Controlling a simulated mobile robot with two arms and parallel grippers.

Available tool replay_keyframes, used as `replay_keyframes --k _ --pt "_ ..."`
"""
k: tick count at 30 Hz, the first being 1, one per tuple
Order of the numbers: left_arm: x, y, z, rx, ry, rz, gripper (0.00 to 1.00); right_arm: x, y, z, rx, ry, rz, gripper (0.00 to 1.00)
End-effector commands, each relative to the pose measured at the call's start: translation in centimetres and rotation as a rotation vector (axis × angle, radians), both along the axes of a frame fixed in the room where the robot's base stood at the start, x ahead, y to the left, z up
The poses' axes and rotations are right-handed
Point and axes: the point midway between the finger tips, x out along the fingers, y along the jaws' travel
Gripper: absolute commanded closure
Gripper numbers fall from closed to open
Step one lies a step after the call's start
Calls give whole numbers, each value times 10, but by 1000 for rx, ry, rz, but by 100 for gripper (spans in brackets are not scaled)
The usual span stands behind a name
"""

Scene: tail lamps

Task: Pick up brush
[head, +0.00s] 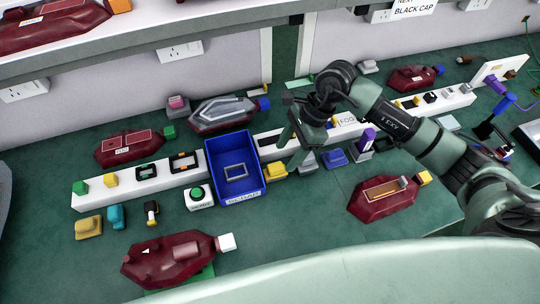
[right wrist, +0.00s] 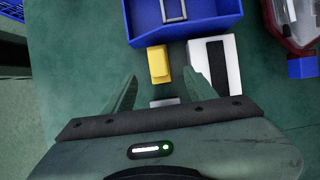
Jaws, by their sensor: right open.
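I cannot make out for certain which object is the brush. My right gripper (head: 297,143) is above the long white rail, just right of the blue bin (head: 236,190). In the right wrist view its two fingers (right wrist: 160,76) are spread apart with nothing held. A yellow block (right wrist: 158,65) lies beyond and between the fingertips, and it shows in the head view (head: 277,171) beside the bin. A grey piece (right wrist: 165,102) is partly hidden by the gripper body. A purple-handled item (head: 368,138) stands right of the gripper. My left gripper is out of view.
The white rail (head: 128,191) carries several small parts. Red tail lamps (head: 383,197) lie around the green bench, including one at the front left (head: 172,258). A white box with a green button (head: 199,196) stands left of the bin. A shelf edge runs above.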

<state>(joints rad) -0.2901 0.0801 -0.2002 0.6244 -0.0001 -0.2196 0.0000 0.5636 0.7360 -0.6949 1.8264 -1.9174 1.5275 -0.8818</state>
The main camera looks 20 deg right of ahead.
Motion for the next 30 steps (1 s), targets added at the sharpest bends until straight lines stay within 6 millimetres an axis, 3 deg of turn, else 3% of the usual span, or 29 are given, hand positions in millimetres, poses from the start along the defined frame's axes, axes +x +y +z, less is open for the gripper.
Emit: replay_keyframes --k 5,14,19,26,27,30 --pt "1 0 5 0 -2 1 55 -1 8 -15 2 5 1 44" --pt "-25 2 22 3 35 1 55 -1 29 -48 3 6 0 44" --pt "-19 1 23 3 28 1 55 0 34 -67 1 2 1 44" --pt "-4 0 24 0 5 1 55 1 34 -70 0 1 0 44" --pt "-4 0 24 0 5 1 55 1 34 -70 0 1 0 46" --pt "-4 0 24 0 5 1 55 1 34 -70 0 1 0 74"
